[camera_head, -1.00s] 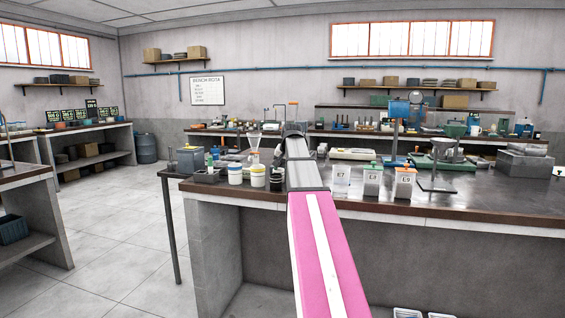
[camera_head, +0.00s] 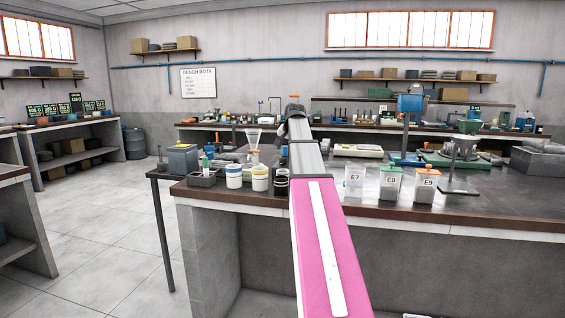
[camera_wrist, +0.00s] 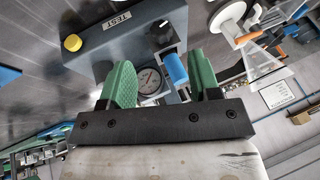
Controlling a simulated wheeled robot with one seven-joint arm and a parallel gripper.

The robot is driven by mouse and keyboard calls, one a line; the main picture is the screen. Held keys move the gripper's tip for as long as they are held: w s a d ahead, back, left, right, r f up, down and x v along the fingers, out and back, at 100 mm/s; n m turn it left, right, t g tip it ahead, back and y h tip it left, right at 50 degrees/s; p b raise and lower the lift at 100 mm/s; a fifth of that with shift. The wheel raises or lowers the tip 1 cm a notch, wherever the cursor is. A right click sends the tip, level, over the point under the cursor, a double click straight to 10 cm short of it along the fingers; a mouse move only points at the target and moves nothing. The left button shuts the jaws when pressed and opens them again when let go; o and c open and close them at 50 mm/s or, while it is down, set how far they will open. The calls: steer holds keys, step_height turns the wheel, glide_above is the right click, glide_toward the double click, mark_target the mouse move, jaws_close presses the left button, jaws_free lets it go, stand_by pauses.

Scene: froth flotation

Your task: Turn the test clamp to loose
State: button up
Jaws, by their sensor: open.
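In the wrist view a grey-blue box with a plate marked TEST (camera_wrist: 118,23) lies just beyond my gripper. My gripper (camera_wrist: 168,82) is open, a green finger on either side of the blue grip. I cannot tell whether either finger touches it. In the head view my arm hides the box and gripper.
In the head view, containers E7 (camera_head: 354,182), E8 (camera_head: 391,183) and E9 (camera_head: 426,187) stand right of my arm. White tubs (camera_head: 234,177) stand left. A metal stand (camera_head: 457,170) is farther right.

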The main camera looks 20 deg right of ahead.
mark_target(282, 163)
steer(key=x, duration=0.8)
steer(key=shift+c, duration=0.4)
steer(key=c, duration=0.9)
